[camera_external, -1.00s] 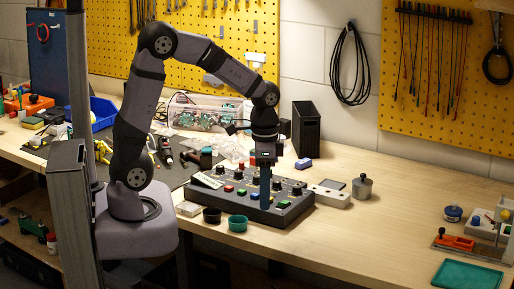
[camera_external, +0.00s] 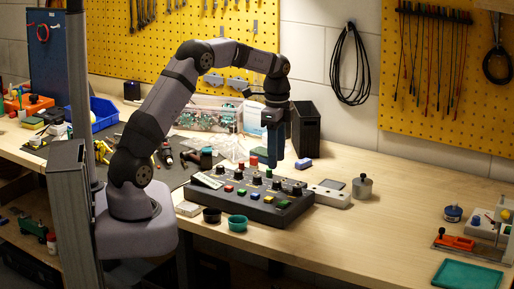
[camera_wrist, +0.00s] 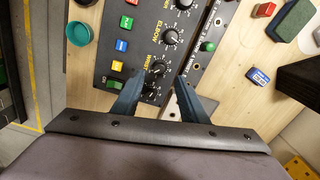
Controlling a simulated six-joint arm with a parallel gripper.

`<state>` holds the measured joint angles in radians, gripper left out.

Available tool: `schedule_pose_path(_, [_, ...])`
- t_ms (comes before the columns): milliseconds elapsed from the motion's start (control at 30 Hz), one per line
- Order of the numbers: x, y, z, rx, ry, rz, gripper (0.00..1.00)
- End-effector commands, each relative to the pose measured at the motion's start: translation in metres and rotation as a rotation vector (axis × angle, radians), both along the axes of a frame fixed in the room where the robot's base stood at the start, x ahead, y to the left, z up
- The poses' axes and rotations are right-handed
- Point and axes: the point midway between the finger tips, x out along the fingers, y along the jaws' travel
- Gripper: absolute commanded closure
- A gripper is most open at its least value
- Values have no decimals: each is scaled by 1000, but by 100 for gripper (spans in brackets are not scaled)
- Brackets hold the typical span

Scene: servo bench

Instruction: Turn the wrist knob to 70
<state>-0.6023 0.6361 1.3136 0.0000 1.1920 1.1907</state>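The black control panel (camera_external: 245,195) sits on the bench with a row of knobs and coloured buttons in front of them. In the wrist view, the knob by the WRIST label (camera_wrist: 157,70) shows between and just beyond my fingertips. Its dial setting is too small to read. My gripper (camera_wrist: 159,80) is open, with its two blue-grey fingers apart and nothing between them. In the external view, my gripper (camera_external: 274,163) points down above the right part of the panel, apart from the knobs. The knob (camera_wrist: 170,38) by the ELBOW label is farther up the wrist view.
A teal cup (camera_external: 238,223) and a dark cup (camera_external: 212,215) stand at the panel's front edge. A black bin (camera_external: 306,130) stands behind. The bench's right middle is clear.

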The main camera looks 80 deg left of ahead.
Motion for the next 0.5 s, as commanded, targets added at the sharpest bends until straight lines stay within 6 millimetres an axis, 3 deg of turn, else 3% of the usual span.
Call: schedule_pose_path(500, [0,-1,-58,-1,2,1,61])
